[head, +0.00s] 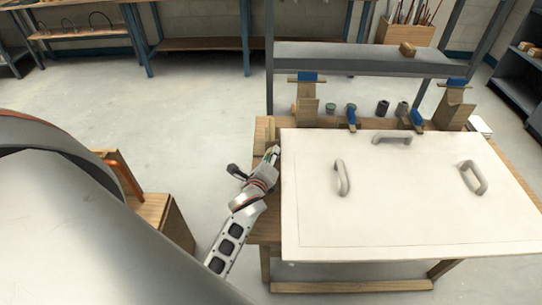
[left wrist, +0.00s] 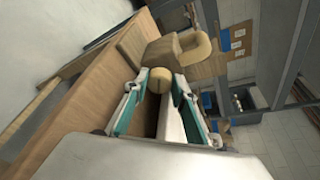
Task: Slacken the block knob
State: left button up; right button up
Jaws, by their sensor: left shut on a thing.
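The block knob (left wrist: 160,77) is a small, round, tan piece in the left wrist view. It sits between the two fingertips of my left gripper (left wrist: 158,88), which is shut on it. Just beyond it is a wooden block (left wrist: 192,66) with a rounded loop shape on top. In the head view my left gripper (head: 272,154) reaches the left edge of the bench, close against a wooden piece (head: 269,130) there. The knob is hidden in that view. My right gripper is not in view.
A large white panel (head: 380,220) with three grey handles covers most of the wooden bench. Blue clamps (head: 308,77) on wooden supports and several small dark cylinders (head: 383,107) stand behind it. A grey beam (head: 360,60) spans the back.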

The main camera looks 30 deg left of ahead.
pick_arm(q)
jog(key=shift+f, duration=0.1)
jog(key=shift+n+t, duration=0.4)
jog(key=shift+n, duration=0.4)
jog(key=shift+f+n+t+h+b, duration=0.1)
jog(key=shift+n+t+h+b, duration=0.45)
jog(key=shift+n, duration=0.85)
jog(key=shift+b, duration=0.3)
jog(key=o, duration=0.8)
jog(key=shift+o, duration=0.2)
